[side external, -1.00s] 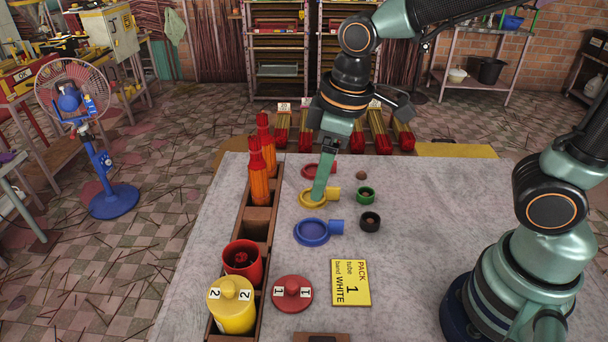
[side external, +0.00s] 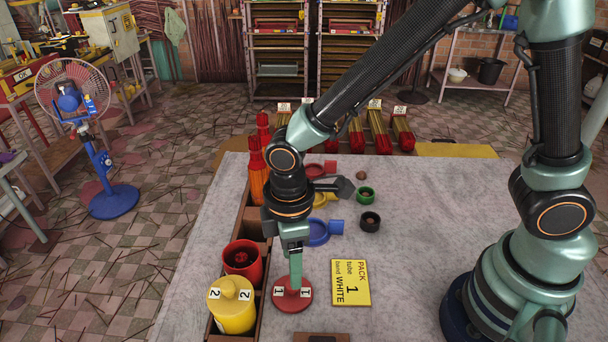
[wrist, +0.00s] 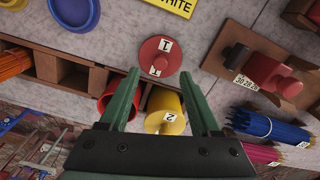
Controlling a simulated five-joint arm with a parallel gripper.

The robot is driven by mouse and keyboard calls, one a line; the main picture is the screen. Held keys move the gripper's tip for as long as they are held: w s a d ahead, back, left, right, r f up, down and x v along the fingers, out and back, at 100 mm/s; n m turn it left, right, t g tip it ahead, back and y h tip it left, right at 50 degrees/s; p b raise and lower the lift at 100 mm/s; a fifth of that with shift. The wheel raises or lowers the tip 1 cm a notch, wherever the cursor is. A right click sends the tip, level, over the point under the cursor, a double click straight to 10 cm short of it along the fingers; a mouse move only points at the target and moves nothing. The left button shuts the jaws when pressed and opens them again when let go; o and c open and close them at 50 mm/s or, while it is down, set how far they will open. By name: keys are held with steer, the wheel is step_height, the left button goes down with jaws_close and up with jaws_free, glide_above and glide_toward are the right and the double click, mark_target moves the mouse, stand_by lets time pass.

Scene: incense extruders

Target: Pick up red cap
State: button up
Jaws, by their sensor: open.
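The red cap (side external: 292,296) is a round disc with a raised knob and white labels marked 1. It lies flat on the grey cloth, right of the wooden rack. In the wrist view the red cap (wrist: 160,57) sits just beyond the fingertips, roughly centred between them. My gripper (wrist: 163,80) is open and empty. In the side view my gripper (side external: 295,280) points down at the cap, its fingers overlapping the knob; I cannot tell whether they touch it.
An open red tube (side external: 243,258) and a yellow capped tube (side external: 232,312) marked 2 stand in the rack (side external: 250,230) close on the left. A yellow card (side external: 351,283) lies to the right. Blue, yellow and green dishes lie behind. The cloth right of the card is clear.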

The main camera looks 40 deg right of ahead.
steer(key=shift+a+f, duration=0.15)
steer(key=shift+f, duration=2.5)
jaws_close()
